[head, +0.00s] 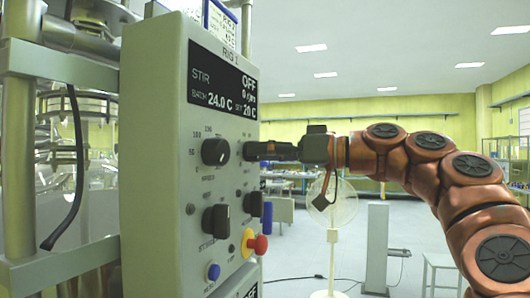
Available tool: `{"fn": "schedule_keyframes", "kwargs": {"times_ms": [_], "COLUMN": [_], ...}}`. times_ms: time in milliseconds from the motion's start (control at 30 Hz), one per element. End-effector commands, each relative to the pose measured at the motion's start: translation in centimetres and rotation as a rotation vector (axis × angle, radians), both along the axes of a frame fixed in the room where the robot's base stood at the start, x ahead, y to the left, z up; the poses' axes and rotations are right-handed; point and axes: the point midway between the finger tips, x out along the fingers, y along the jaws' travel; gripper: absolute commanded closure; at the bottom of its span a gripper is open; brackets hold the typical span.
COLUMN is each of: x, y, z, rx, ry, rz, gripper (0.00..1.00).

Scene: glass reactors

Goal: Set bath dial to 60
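The grey control panel (155,170) stands left of centre, its front turned to the right. Its display (222,85) reads STIR OFF, 0 rpm, BATH 24.0 C and SET 20 C. A black knob (215,151) is at the upper left of the panel face, with scale marks around it. My gripper (252,151) reaches in from the right, level with this knob, its tips at the upper right dial position. The gripper hides whatever dial is there. I see the fingers edge-on, so their opening and any contact are unclear. The small labels are hard to read.
Below are two more black knobs, left (216,221) and right (255,204), a red emergency button (257,245) on yellow and a blue button (212,271). Glass reactor parts (95,140) and a black hose (72,190) are at left. A fan (332,205) stands behind.

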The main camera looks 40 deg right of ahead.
Motion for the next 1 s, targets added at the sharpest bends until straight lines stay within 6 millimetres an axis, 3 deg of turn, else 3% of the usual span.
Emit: {"fn": "schedule_keyframes", "kwargs": {"times_ms": [33,400,733,1000], "x": [0.0,0.0,0.01,-0.05], "y": [0.0,0.02,0.07,0.18], "z": [0.0,-0.01,0.01,0.09], "rx": [0.0,0.0,0.049,0.208], "ry": [0.0,0.001,0.032,0.128], "rz": [0.0,0.001,0.002,0.005], "gripper": [0.57,0.93,0.93,0.93]}}
